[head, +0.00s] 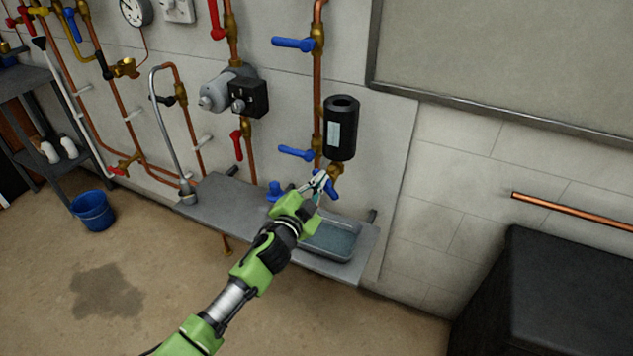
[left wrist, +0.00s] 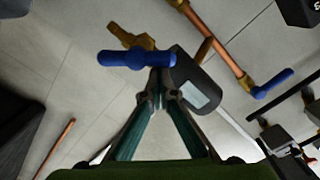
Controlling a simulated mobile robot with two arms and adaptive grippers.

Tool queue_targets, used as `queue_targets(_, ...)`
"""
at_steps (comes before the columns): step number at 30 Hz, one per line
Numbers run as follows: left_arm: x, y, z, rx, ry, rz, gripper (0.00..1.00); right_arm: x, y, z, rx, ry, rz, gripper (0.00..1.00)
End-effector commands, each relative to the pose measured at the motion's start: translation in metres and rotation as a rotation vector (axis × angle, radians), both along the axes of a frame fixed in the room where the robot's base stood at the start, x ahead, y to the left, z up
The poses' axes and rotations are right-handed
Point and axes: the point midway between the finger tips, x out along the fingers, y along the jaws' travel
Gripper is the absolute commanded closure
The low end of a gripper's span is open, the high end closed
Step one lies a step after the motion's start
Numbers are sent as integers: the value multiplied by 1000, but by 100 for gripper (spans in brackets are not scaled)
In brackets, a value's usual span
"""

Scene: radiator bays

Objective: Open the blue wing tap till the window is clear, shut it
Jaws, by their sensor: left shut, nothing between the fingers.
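The blue wing tap (head: 337,188) sits on a brass fitting (head: 335,170) below a black cylinder (head: 342,115), partly hidden behind my left gripper (head: 323,178). In the left wrist view the blue wing (left wrist: 136,58) lies crosswise just past my fingertips (left wrist: 160,82), with its brass body (left wrist: 130,38) behind. I cannot tell whether the tips touch it. The fingers are shut with nothing between them. The cylinder's window (head: 335,135) looks pale; it also shows in the left wrist view (left wrist: 194,95). My right gripper is in neither view.
A grey tray (head: 352,258) holding bluish liquid stands on the grey shelf (head: 225,203) under the tap. Other blue levers (head: 293,44) and (head: 295,153) sit on the copper pipe (head: 318,90) beside it. A black box (head: 565,285) stands at right.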

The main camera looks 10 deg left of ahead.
Motion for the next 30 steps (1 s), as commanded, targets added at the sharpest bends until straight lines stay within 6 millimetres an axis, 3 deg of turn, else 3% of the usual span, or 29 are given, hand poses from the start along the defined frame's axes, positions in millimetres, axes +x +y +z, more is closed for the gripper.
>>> queue_targets(8, 3, 0, -1, -251, 84, 2, 100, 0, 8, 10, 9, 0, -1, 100)
queue_targets(21, 7, 13, -10, -593, 195, 2, 100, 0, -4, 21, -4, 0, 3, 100)
queue_targets(30, 8, 16, -14, -633, 207, 1, 100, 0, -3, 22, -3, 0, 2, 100)
